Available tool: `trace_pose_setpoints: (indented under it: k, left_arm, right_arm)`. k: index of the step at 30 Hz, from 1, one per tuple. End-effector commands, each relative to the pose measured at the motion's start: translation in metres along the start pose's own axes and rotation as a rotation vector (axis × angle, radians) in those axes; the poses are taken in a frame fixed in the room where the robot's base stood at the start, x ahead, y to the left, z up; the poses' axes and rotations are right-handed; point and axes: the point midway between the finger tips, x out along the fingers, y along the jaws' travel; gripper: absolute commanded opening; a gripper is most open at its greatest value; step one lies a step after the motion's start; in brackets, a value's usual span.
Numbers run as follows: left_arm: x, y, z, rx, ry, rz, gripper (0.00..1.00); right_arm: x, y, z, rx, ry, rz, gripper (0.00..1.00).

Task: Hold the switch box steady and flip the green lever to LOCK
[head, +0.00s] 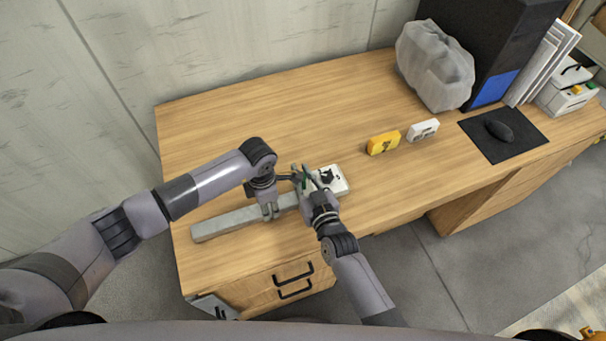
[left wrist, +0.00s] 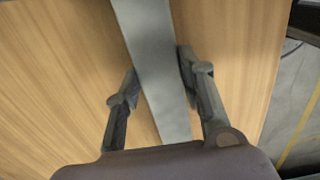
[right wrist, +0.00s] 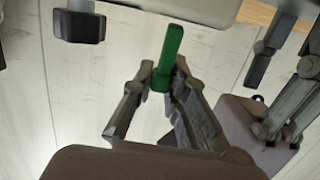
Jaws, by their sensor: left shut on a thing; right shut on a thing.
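The white switch box (head: 341,180) with dark markings lies on the desk, partly covered by my right gripper. A long grey bar (head: 225,223) runs left from beside it; I cannot tell how the two join. My left gripper (head: 270,211) is shut on this bar, which also shows between its fingers in the left wrist view (left wrist: 160,85). My right gripper (head: 308,181) is shut on the green lever (right wrist: 168,52), which stands up between its fingertips in the right wrist view. In the head view the lever is mostly hidden, and its setting cannot be read.
A yellow block (head: 383,143) and a white block (head: 423,131) stand to the right on the wooden desk (head: 215,130). Farther right are a grey wrapped lump (head: 434,66), a black computer case (head: 490,35) and a mouse (head: 499,131) on a black pad. The desk behind the bar is clear.

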Motion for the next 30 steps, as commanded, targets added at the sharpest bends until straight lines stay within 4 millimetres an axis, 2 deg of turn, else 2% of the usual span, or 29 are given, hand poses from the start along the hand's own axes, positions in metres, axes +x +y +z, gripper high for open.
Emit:
trace_pose_setpoints:
  k: [8,9,18,26,30]
  left_arm:
    - [-0.0002,0.0002,0.0003,0.001,-0.001,0.0,0.0]
    - [-0.0002,0.0003,0.0003,0.001,-0.001,0.0,0.0]
    - [-0.0002,0.0003,0.0003,0.001,-0.001,0.001,0.0]
    - [-0.0002,0.0002,0.0003,0.001,-0.001,0.001,0.0]
    - [-0.0002,0.0002,0.0003,0.001,-0.001,0.001,0.0]
  right_arm:
    - [-0.0003,0.0008,0.0004,-0.001,-0.003,0.001,0.0]
    - [-0.0003,0.0008,0.0004,-0.001,-0.003,0.001,0.16]
    - [-0.0003,0.0005,0.0003,0.0,-0.003,0.001,0.35]
    - [-0.0006,0.0003,0.0003,0.0,-0.003,0.0,0.35]
    - [-0.01,0.0002,0.0013,0.0,-0.004,0.001,0.35]
